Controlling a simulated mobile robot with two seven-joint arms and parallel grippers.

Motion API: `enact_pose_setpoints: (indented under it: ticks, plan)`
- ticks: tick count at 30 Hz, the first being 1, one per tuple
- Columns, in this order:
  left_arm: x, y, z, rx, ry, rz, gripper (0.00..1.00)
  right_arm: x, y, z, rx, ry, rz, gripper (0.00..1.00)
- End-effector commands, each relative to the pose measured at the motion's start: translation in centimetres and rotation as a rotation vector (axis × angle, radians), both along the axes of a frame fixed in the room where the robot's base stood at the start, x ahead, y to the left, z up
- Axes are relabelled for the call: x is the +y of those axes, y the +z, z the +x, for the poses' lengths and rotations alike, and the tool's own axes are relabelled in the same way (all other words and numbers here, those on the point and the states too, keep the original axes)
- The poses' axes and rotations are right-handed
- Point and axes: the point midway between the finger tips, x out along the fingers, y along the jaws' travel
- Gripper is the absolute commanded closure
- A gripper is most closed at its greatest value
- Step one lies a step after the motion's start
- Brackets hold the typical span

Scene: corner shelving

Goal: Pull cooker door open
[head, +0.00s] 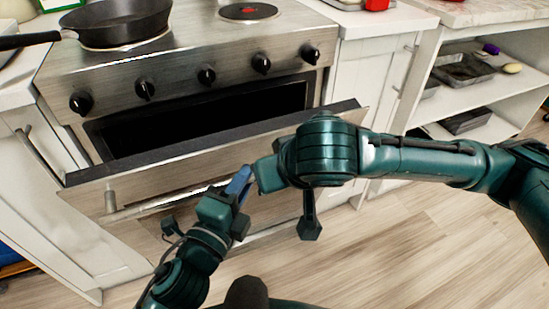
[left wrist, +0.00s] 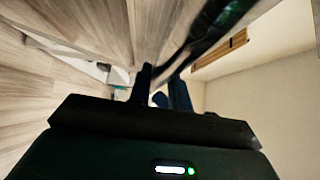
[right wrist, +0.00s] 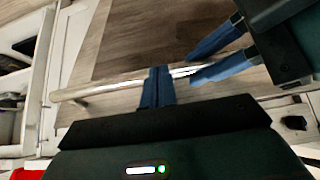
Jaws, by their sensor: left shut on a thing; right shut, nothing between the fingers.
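The cooker door (head: 150,178) is partly open in the head view, its top edge tilted out from the cooker front (head: 190,82), with the dark oven cavity (head: 200,118) showing behind it. A metal bar handle (head: 150,208) runs along the door front; it also crosses the right wrist view (right wrist: 105,88). My right gripper (right wrist: 158,78) is shut and empty beside the handle, left of the left fingers in that view.
A black pan (head: 115,22) stands on the hob, its handle pointing left. Black knobs (head: 206,76) line the cooker front. White cabinets (head: 375,75) flank the cooker, and open shelves with trays (head: 465,72) stand at right. The wooden floor (head: 430,245) is clear at right.

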Motion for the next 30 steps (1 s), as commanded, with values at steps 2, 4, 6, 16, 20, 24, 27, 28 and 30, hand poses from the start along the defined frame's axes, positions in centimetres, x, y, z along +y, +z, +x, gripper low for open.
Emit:
enact_pose_setpoints:
  ticks: [2,4,6,16,20,24,27,28,30]
  plan:
    - [0.1,0.2,0.1,-0.004,0.003,-0.002,1.0,0.0,0.1,0.1,-0.003,-0.001,0.002,1.0]
    - [0.0,0.2,0.1,-0.004,0.002,-0.002,1.0,0.0,0.2,0.1,-0.004,-0.001,0.002,1.0]
    - [0.0,0.2,0.1,-0.004,0.002,-0.002,1.0,0.0,0.2,0.1,-0.005,-0.001,0.002,1.0]
    - [0.0,0.0,0.0,0.0,0.0,-0.001,0.59,0.0,0.3,0.2,-0.007,-0.002,0.004,1.0]
    - [0.0,0.0,0.0,0.0,0.0,-0.001,0.59,0.1,0.3,0.2,-0.007,-0.002,0.004,1.0]
    - [0.3,-0.1,-0.6,0.004,0.0,0.0,0.59,0.1,0.3,0.2,-0.007,-0.002,0.004,1.0]
    - [0.9,-0.2,-1.7,0.004,-0.001,0.0,0.59,0.1,0.3,0.2,-0.007,-0.002,0.004,1.0]
    - [1.1,-0.2,-2.2,0.004,-0.001,0.0,0.59,0.1,0.3,0.2,-0.007,-0.002,0.004,1.0]
    - [1.6,-0.3,-3.2,0.006,0.0,-0.001,0.59,0.1,0.3,0.2,-0.007,-0.002,0.004,1.0]
